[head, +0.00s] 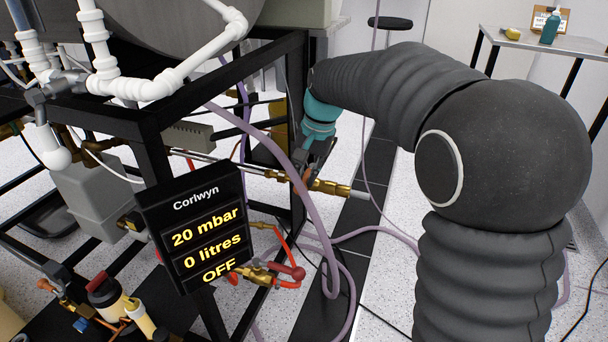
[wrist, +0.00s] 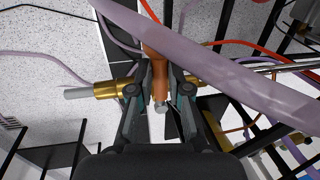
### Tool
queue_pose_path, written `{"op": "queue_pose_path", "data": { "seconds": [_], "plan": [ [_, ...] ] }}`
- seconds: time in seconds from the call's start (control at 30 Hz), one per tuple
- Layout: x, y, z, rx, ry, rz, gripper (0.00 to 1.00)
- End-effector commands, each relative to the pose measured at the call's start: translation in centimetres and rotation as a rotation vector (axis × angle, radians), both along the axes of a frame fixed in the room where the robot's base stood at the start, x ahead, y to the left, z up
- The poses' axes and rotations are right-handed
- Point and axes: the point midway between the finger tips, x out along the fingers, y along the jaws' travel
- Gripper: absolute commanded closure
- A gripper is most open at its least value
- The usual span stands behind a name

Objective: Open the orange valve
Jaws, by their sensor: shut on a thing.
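The orange valve handle (wrist: 157,72) stands between the two fingers of my gripper (wrist: 160,88) in the wrist view, and the fingers are shut on it. Brass valve fittings show to the left (wrist: 107,90) and right of the fingers. In the head view my gripper (head: 313,160) reaches down at the black frame's corner, just above the brass valve body (head: 328,187). The handle is mostly hidden there by the gripper and a purple hose.
A purple hose (wrist: 225,65) crosses close over the right finger in the wrist view; it also hangs beside the gripper in the head view (head: 276,143). A black display (head: 200,230) reads 20 mbar, 0 litres, OFF. A red-handled brass valve (head: 262,274) sits lower.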

Motion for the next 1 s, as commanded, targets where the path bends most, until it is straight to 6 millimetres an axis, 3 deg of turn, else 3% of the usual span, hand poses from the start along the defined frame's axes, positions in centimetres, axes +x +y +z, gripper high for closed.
{"op": "queue_pose_path", "data": {
  "seconds": [0.33,0.8,1.0],
  "plan": [
    [0.0,-2.5,0.0,-0.003,0.0,0.147,1.0],
    [-0.1,-2.8,0.0,-0.003,-0.001,0.188,1.0],
    [0.3,-3.8,0.1,-0.004,-0.001,0.26,1.0]
  ]
}}
